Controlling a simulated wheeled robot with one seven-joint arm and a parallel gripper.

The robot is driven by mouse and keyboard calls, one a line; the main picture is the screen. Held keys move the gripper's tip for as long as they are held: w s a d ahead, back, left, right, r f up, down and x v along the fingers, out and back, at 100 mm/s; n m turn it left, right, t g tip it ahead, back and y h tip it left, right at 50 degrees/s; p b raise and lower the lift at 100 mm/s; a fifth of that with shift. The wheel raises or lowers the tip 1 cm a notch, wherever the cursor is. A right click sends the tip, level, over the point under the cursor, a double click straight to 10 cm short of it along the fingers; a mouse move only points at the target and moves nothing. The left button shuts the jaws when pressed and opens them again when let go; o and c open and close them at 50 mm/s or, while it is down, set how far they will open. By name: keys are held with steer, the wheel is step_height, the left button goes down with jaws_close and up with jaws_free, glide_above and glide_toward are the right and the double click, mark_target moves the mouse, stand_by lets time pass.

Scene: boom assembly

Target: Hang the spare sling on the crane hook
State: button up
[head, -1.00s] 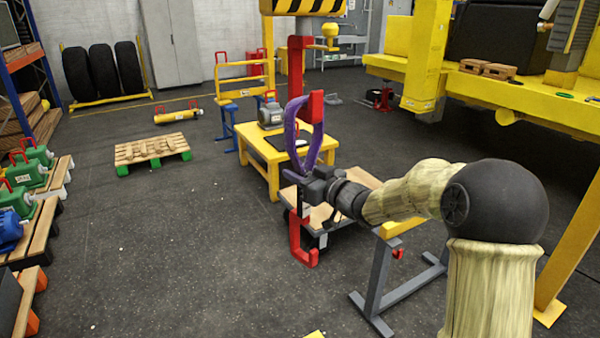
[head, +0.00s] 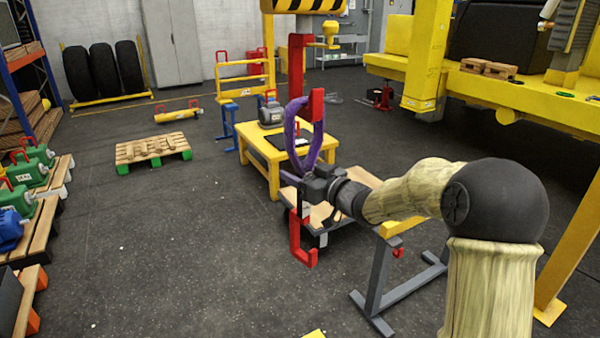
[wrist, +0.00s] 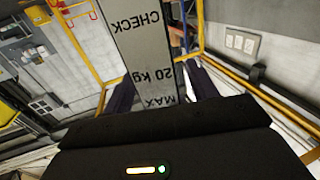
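The spare sling is a purple loop (head: 288,125), upright in the head view, its lower end at my gripper (head: 300,185). The top of the loop overlaps the red crane hook (head: 317,104); I cannot tell whether it bears on the hook. My gripper appears shut on the bottom of the sling; the fingertips are partly hidden. Another red hook shape (head: 303,257) shows below my gripper; how it joins is hidden. The wrist view shows a grey plate (wrist: 145,50) marked CHECK, 20 kg, MAX, with dark purple pieces either side, and no clear fingertips.
A yellow table (head: 263,160) with a grey motor (head: 271,115) stands behind the sling. A low cart (head: 345,215) and a grey stand (head: 378,285) are near my arm. A pallet (head: 150,150) lies at left. The floor at centre left is clear.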

steer(key=shift+f, duration=0.25)
steer(key=shift+s+d, duration=0.15)
steer(key=shift+d, duration=0.15)
steer(key=b+v, duration=0.2)
steer(key=v, duration=1.4)
steer(key=shift+s+d+r, duration=0.15)
steer(key=shift+s+d, duration=0.1)
steer(key=s+d+f+m+g+h+p, duration=0.1)
steer(key=s+d+f+m+h+p, duration=0.1)
steer(key=d+f+m+h+p, duration=0.75)
steer(key=s+a+f+g+h, duration=0.1)
steer(key=s+g, duration=0.3)
steer(key=s, duration=0.4)
steer(key=s+a+f+g+h+b, duration=0.1)
steer(key=s+f+g+h, duration=0.1)
steer(key=s, duration=0.7)
steer(key=shift+s+g+h, duration=0.15)
steer(key=shift+g+h, duration=0.4)
steer(key=shift+g, duration=0.55)
